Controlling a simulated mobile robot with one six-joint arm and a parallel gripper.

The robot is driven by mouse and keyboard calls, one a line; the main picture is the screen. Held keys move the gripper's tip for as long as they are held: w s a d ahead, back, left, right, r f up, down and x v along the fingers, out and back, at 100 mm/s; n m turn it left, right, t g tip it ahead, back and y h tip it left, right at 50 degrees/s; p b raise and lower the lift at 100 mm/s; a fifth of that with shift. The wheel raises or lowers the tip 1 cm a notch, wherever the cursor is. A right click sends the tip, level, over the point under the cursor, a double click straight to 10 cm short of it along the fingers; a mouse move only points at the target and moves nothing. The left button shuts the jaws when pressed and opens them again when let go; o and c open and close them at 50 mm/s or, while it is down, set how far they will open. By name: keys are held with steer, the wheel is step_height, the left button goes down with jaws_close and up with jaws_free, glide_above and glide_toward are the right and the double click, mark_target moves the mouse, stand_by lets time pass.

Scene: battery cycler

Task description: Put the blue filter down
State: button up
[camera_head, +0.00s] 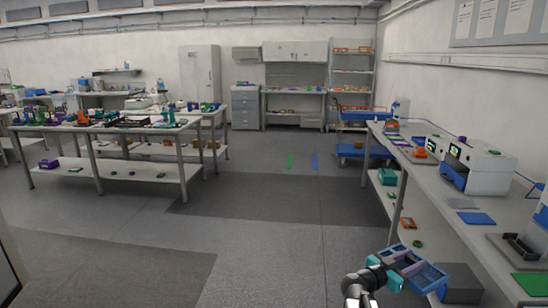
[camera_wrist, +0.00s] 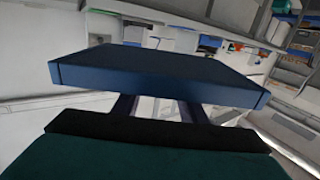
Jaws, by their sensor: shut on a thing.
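The blue filter (camera_head: 430,277) is in my gripper (camera_head: 400,266) at the lower right of the head view, in the air beside the right-hand bench. In the wrist view the filter (camera_wrist: 155,75) is a dark blue flat slab lying across the picture just beyond a teal and black part of my gripper. My gripper is shut on it. The exact contact of the fingers is hidden.
The right-hand bench (camera_head: 455,232) carries a white machine (camera_head: 478,165), a blue flat pad (camera_head: 477,218) and grey trays. A grey bin (camera_head: 460,284) stands below the filter. Left tables (camera_head: 115,128) hold many small parts. The middle floor (camera_head: 270,235) is clear.

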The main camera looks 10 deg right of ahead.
steer(key=w+a+f+n+t+y+b, duration=0.15)
steer(key=w+a, duration=0.25)
steer(key=a, duration=0.7)
steer(key=w+a+f+n+t+y, duration=0.1)
steer(key=w+a+n+t, duration=0.15)
steer(key=a, duration=0.75)
steer(key=s+a+f+t, duration=0.1)
steer(key=s+a, duration=0.2)
steer(key=a, duration=1.3)
steer(key=shift+a+f+t+b, duration=0.2)
steer(key=shift+a+t+b, duration=0.15)
steer(key=shift+t, duration=0.05)
steer(key=shift+y, duration=0.25)
